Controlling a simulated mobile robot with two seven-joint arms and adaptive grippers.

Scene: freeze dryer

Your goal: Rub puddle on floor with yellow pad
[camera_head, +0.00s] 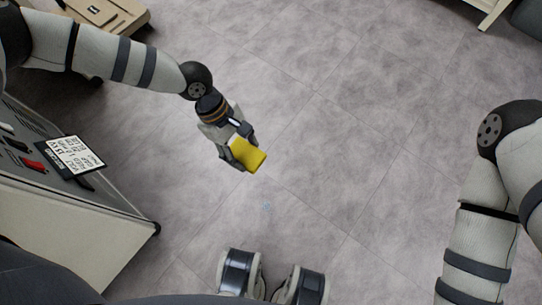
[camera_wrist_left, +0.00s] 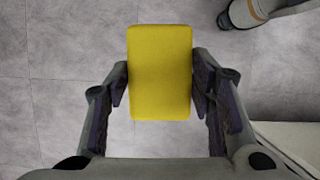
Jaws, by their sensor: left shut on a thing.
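The yellow pad (camera_head: 247,152) is held in my left gripper (camera_head: 238,150), over the grey tiled floor. In the left wrist view the pad (camera_wrist_left: 160,60) stands between both fingers of the left gripper (camera_wrist_left: 160,84), which are shut on its sides. A small, faint bluish mark (camera_head: 266,206) lies on the floor below and slightly right of the pad; it may be the puddle, but it is too faint to be sure. The pad is apart from this mark in the picture. My right arm shows at the right edge, with its gripper out of view.
A grey machine with a sloped panel (camera_head: 52,172), a red switch and a printed label (camera_head: 77,155) stands at the left. A beige wheeled cart (camera_head: 110,14) is at the top left. Beige furniture (camera_head: 490,10) is at the top right. The middle floor (camera_head: 350,130) is clear.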

